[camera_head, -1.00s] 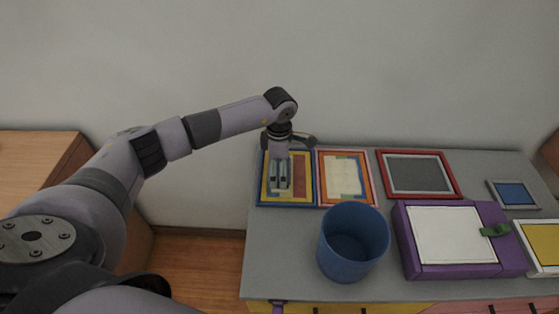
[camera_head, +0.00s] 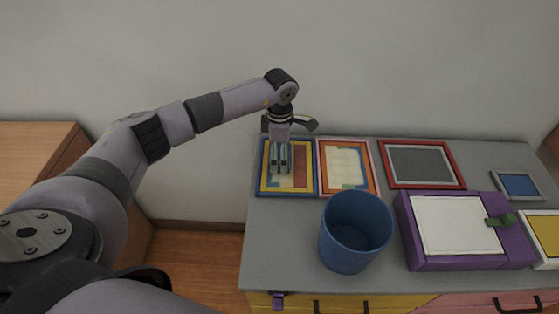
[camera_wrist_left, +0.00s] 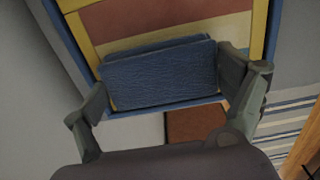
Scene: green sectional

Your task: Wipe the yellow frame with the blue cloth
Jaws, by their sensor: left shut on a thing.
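My left gripper (camera_head: 281,168) is shut on the blue cloth (camera_wrist_left: 160,75), a folded pad spanning its fingers in the left wrist view. The cloth is hard to make out in the head view. The gripper points down over a picture frame at the left back of the grey top, with a blue outer border and a yellow frame (camera_head: 311,180) inside it. The yellow also shows in the left wrist view (camera_wrist_left: 259,28), around red and cream bands. I cannot tell whether the cloth touches it. My right gripper is not in view.
An orange frame (camera_head: 373,180) lies right beside it, then a red frame (camera_head: 460,178). A blue bin (camera_head: 345,260) and a purple box (camera_head: 412,257) stand in front. A small blue-filled frame (camera_head: 518,185) lies at right. The wall is close behind.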

